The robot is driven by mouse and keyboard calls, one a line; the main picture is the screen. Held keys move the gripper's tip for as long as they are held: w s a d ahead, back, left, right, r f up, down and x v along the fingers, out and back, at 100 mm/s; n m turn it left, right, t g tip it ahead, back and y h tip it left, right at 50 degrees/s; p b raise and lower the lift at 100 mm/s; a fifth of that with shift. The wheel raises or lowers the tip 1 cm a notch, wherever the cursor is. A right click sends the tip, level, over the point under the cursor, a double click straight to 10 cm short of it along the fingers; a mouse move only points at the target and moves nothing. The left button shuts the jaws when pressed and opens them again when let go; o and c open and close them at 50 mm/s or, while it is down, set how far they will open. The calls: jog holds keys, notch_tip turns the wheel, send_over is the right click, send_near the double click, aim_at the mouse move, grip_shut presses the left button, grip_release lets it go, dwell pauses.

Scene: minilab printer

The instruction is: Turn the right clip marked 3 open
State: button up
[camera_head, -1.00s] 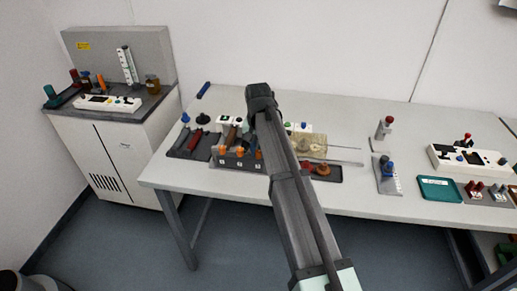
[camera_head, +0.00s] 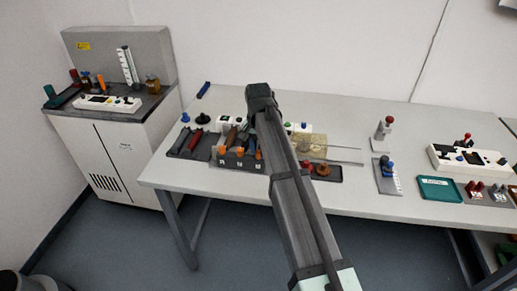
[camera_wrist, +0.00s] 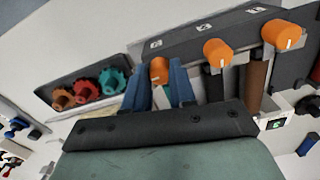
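A dark clip block (camera_head: 230,162) with three orange-knobbed clips and small white labels stands on the table; the label digits are too blurred to read. The right clip (camera_head: 258,155) is the left one (camera_wrist: 158,68) in the wrist view, which looks from the opposite side. My gripper (camera_wrist: 160,88) has its two blue fingers on either side of this orange knob. Whether the fingers press on it or only straddle it, I cannot tell. The middle clip (camera_wrist: 217,52) and the far clip (camera_wrist: 284,35) are free of the gripper.
A dark tray (camera_wrist: 60,85) with orange, red and teal gears lies beside the block. A dark tray with tools (camera_head: 190,142) is left of it. Thin rods (camera_head: 345,163) lie to the right.

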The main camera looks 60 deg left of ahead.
aim_at(258, 151)
jog(key=o, duration=0.5)
notch_tip(258, 151, up, 14)
jog(key=shift+f, duration=0.1)
dwell(0.5)
dwell(0.5)
